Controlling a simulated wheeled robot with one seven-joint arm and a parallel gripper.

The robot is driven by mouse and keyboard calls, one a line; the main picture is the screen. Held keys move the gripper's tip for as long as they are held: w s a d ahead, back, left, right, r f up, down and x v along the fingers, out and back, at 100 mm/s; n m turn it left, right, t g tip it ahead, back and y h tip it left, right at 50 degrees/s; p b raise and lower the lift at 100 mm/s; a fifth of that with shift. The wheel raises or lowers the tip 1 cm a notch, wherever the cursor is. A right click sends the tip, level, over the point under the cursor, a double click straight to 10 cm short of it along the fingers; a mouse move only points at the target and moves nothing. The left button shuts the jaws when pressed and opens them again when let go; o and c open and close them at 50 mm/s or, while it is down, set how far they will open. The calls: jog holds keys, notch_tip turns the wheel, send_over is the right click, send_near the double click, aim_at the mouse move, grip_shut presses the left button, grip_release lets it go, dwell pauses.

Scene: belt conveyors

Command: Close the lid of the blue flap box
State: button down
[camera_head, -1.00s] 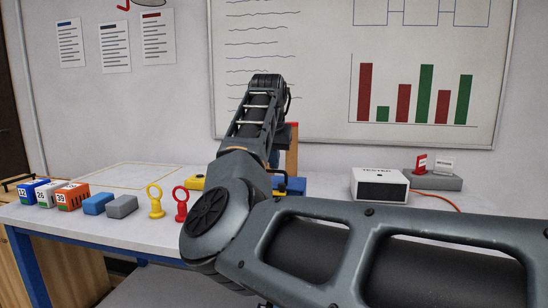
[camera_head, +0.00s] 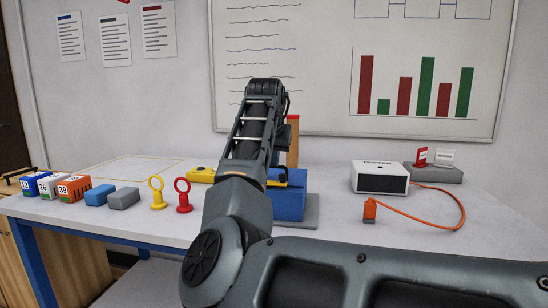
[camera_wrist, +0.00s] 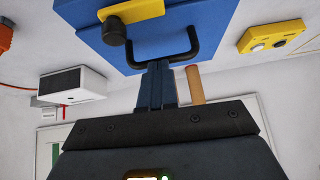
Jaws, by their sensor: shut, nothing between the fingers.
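The blue flap box (camera_head: 289,203) stands on a grey plate (camera_head: 312,212) on the table, partly hidden behind my arm. In the wrist view a blue panel of the box (camera_wrist: 165,48) fills the top, with a black bar handle (camera_wrist: 192,45) and a yellow latch (camera_wrist: 130,12) with a black knob. My gripper (camera_wrist: 157,66) is shut and empty. Its fingertips are right at the handle's lower bar in the picture; I cannot tell if they touch it. How far the lid is open cannot be told.
A wooden post (camera_head: 293,146) with a red top stands behind the box. A yellow button box (camera_head: 201,175) is left of it. Yellow and red ring pegs (camera_head: 184,196) and several blocks line the left. A white tester (camera_head: 379,177) and orange cable (camera_head: 458,205) are right.

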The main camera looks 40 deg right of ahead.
jog(key=s+a+r+p, duration=0.1)
jog(key=r+p, duration=0.1)
jog(key=r, duration=0.4)
jog(key=s+a+r+p, duration=0.2)
jog(key=r, duration=0.4)
jog(key=shift+s+a, duration=0.15)
jog(key=shift+a, duration=0.1)
